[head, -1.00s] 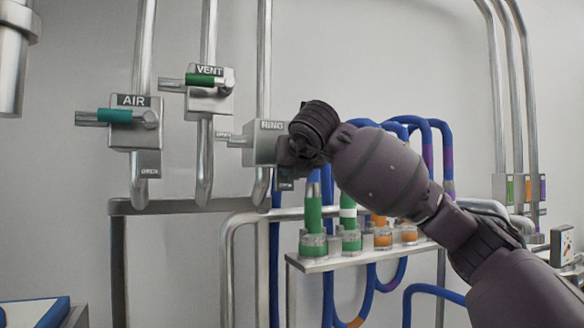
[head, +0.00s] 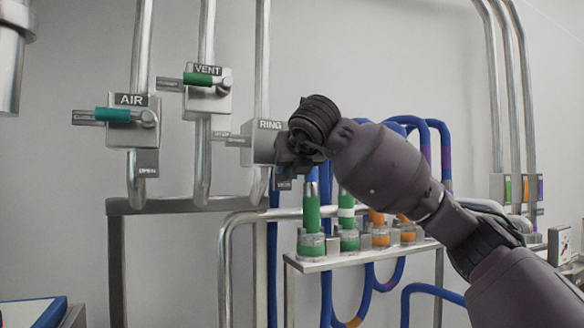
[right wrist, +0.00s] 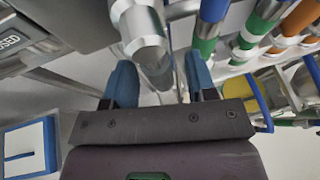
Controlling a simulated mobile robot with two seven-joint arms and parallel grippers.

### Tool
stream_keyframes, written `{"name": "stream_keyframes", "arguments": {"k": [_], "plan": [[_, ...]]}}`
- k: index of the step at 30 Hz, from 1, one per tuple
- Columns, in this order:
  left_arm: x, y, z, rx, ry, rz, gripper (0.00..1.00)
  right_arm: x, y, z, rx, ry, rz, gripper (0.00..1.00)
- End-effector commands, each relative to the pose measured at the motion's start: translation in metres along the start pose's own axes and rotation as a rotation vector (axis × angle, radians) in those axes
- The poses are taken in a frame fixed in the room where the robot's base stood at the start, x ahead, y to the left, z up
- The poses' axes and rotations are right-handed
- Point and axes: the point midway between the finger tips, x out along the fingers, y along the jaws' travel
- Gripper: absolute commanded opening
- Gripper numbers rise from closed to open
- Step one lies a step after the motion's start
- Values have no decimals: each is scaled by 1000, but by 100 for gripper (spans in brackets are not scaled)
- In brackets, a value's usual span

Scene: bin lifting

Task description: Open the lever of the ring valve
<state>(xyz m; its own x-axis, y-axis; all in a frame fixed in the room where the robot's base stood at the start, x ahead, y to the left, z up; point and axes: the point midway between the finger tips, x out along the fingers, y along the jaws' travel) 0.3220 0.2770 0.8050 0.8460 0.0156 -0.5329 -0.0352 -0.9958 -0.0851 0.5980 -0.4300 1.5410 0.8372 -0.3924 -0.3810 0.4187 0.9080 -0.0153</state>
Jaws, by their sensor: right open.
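The ring valve (head: 262,147) is a grey metal box on a vertical pipe, under a RING label, right of the AIR and VENT valves. A small plate sticks out at its left and an OPEN plate (head: 283,184) shows below. My right gripper (head: 290,160) is at the valve's right front side and covers part of it. In the right wrist view its two blue fingers (right wrist: 160,82) are apart, with a round metal valve part (right wrist: 143,40) just ahead between them. The ring lever's handle cannot be made out; contact is unclear. My left gripper is out of view.
The AIR valve (head: 130,120) has a teal lever pointing left, and the VENT valve (head: 208,88) a green one. Below my right arm, a rack (head: 330,262) holds green and orange hose connectors with blue hoses. Vertical pipes (head: 511,100) stand at the right.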

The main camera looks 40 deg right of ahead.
Motion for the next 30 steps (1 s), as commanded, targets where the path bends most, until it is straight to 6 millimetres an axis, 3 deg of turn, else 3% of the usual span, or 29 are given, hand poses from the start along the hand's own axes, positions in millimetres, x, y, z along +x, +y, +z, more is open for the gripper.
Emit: {"name": "stream_keyframes", "arguments": {"k": [9,15,30], "plan": [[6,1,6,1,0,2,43,-57,0,0,-2,-3,0,52],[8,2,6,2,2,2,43,-84,0,0,-1,-2,0,52],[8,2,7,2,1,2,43,-95,0,-1,-2,1,-1,52]]}}
